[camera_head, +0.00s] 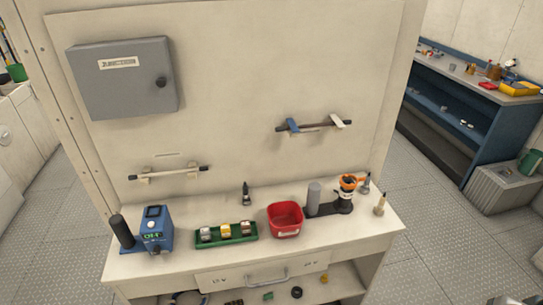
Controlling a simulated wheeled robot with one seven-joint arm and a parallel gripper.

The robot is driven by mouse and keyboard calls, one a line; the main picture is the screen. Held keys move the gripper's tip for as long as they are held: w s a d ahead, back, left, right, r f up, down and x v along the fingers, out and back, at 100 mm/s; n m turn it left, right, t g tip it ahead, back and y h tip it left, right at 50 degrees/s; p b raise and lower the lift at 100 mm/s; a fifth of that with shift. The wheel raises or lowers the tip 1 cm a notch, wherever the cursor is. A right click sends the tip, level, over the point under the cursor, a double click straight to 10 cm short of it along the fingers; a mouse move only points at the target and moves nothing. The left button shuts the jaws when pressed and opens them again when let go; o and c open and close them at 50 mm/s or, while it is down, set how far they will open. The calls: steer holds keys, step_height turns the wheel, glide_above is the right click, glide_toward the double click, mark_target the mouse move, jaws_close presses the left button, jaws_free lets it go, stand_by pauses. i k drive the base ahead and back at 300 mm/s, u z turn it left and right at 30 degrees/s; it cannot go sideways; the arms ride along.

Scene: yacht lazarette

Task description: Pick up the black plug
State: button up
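A small black upright piece (246,194), which looks like the black plug, stands on the bench top near the back panel. It is behind the green tray and left of the red bin, with a narrow tip pointing up. Its fine detail is too small to tell. A similar grey plug-like piece (366,183) and a beige one (380,205) stand at the bench's right end.
The bench top (345,235) also holds a blue meter (156,230), a black cylinder (122,231), a green tray (241,240) of small parts, a red bin (285,222) and a grey cylinder (313,197). A grey junction box (122,85) and two rails hang on the panel.

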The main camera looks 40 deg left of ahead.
mark_target(246, 201)
steer(key=u, duration=0.95)
steer(key=i, duration=0.85)
steer(key=u, duration=0.75)
